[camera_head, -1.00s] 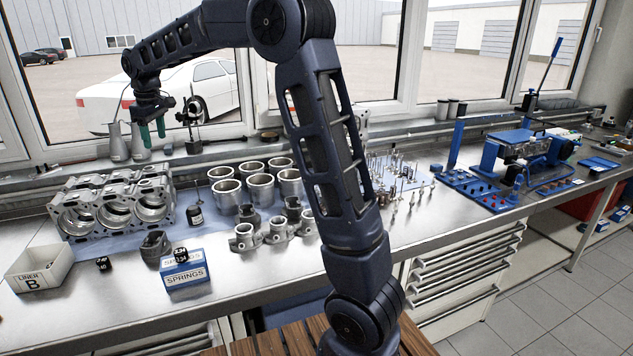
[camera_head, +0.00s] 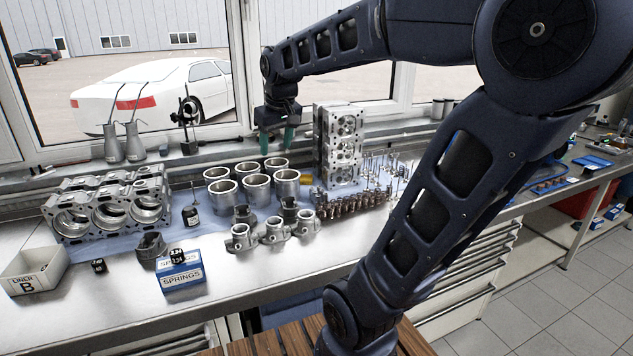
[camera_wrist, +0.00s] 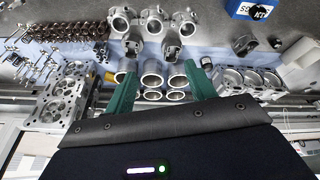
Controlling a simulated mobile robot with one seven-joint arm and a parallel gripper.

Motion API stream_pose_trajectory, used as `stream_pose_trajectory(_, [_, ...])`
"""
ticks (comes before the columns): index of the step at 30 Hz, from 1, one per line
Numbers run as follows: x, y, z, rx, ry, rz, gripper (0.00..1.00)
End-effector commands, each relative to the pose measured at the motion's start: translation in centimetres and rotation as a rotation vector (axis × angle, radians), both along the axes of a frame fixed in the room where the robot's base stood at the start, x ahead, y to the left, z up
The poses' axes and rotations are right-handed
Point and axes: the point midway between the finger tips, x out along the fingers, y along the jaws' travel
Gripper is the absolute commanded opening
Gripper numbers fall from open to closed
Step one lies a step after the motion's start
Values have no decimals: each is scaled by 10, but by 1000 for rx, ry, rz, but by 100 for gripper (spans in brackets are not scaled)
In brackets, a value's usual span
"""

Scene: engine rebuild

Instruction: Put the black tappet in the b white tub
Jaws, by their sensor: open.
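A small black cylinder with white markings, which looks like a tappet (camera_head: 98,266), stands on the bench just right of the white tub marked B (camera_head: 50,278). A similar black piece (camera_head: 177,257) sits on top of the blue and white springs box (camera_head: 182,277); it also shows in the wrist view (camera_wrist: 258,13). I cannot tell which of the two is meant. My gripper (camera_head: 277,150) points down with green fingers, open and empty, high over the back of the bench, far right of the tub and both black pieces. Its fingers also show in the wrist view (camera_wrist: 163,88).
Several metal liners (camera_head: 256,189) stand mid-bench, with grey castings (camera_head: 275,230) in front. An engine block (camera_head: 108,203) lies at the left. A tall cylinder head (camera_head: 338,145) stands right of my gripper.

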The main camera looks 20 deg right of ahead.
Motion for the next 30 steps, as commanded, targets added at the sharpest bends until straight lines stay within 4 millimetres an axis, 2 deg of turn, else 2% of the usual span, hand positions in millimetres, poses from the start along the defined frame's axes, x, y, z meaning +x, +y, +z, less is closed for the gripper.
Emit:
stream_pose_trajectory(1, [-16,-11,-6,8,-10,-39,55])
stream_pose_trajectory(6, [-64,-40,-33,37,-35,-158,55])
stream_pose_trajectory(12, [-103,-58,-60,64,-59,-263,55])
stream_pose_trajectory(18, [-117,-64,-72,74,-65,-301,55])
stream_pose_trajectory(30, [-117,-64,-72,74,-65,-301,55])
